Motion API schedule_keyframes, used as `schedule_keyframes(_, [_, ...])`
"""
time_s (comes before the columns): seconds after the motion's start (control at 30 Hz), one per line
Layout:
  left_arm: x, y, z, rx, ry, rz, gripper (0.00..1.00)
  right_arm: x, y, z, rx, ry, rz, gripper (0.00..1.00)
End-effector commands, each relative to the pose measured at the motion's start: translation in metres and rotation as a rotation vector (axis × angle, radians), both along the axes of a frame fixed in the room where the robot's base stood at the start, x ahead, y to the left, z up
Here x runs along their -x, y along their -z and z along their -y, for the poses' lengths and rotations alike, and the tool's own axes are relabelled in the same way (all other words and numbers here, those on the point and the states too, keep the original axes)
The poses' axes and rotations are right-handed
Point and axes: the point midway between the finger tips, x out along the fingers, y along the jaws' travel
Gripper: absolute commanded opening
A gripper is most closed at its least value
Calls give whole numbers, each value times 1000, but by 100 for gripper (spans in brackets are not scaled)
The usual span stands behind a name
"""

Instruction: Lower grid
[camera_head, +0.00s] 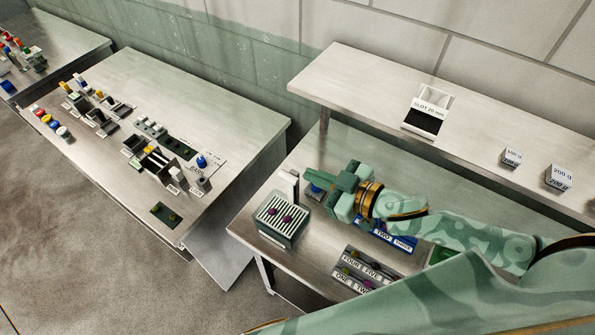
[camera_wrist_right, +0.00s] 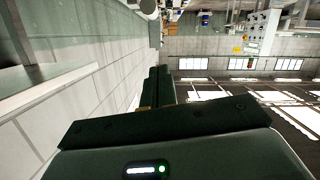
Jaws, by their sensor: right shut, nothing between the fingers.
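A slatted white grid (camera_head: 270,211) tops a dark green box (camera_head: 276,231) near the left end of the front bench. Two purple balls (camera_head: 281,214) rest on the slats. A white upright plate (camera_head: 290,184) stands at the box's back edge. My left gripper is not in view.
Labelled trays marked FOUR, FIVE (camera_head: 362,266) and blue TWO, THREE (camera_head: 393,240) lie right of the box, partly behind my arm. A raised shelf (camera_head: 365,78) behind holds a slot box (camera_head: 430,109) and two weights. Another bench (camera_head: 115,80) stands left, across a gap.

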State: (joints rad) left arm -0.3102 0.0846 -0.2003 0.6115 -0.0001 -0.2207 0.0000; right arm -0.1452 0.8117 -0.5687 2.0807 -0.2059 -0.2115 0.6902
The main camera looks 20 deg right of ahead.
Motion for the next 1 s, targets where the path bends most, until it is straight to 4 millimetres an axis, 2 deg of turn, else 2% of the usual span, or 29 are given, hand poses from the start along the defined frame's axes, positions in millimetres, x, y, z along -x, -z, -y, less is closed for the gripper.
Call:
schedule_keyframes(0.1, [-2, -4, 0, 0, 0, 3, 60, -23, 3, -15, -1, 2, 5, 0])
schedule_keyframes(0.27, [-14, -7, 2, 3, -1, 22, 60, -48, 11, -34, 1, 0, 4, 0])
schedule_keyframes(0.33, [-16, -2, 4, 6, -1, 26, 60, -48, 29, -30, 2, 2, -2, 0])
schedule_keyframes(0.5, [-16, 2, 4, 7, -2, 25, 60, -50, 47, -27, 1, 1, 0, 0])
schedule_keyframes(1.0, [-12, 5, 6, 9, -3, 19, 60, -50, 56, -26, 1, 0, -1, 0])
